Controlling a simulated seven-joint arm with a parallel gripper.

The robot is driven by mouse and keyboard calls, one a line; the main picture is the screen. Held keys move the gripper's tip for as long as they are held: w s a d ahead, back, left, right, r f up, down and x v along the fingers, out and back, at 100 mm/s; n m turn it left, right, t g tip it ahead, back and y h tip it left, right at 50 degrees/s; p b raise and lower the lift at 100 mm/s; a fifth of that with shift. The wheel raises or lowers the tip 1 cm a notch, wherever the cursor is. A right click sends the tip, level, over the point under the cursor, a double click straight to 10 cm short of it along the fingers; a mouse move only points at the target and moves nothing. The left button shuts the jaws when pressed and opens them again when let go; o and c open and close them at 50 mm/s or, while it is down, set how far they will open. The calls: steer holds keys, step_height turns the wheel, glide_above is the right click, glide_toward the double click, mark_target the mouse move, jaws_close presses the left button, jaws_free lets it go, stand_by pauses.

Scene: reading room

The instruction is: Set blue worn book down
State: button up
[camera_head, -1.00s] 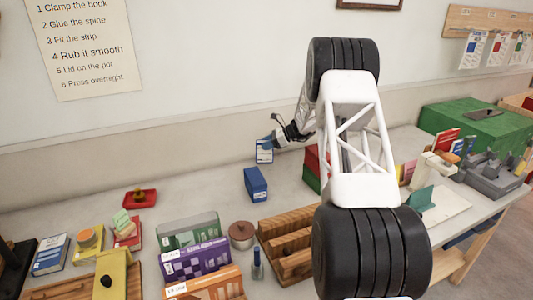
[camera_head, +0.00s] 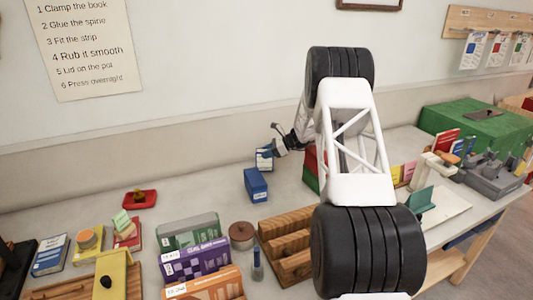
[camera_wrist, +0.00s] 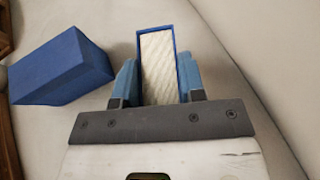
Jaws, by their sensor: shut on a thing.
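The blue worn book (camera_head: 264,160) is upright in my gripper (camera_head: 270,152), near the back of the table by the wall. In the wrist view the book (camera_wrist: 158,66) shows its pale page edges inside a blue cover, and the two blue fingers of my gripper (camera_wrist: 158,82) are shut on its sides. In the head view the book is just behind a blue box (camera_head: 256,185), and the gripper hides part of it. I cannot tell whether its lower edge touches the table.
The blue box also shows left of the book in the wrist view (camera_wrist: 60,68), apart from it. A wooden rack (camera_head: 286,250) and a round lidded pot (camera_head: 242,236) stand in front. A red and green stack is right of the gripper. Bare table lies left of the box.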

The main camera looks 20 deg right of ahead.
steer(key=o, duration=1)
steer(key=shift+f, duration=0.1)
steer(key=shift+r, duration=0.2)
steer(key=v, duration=1.2)
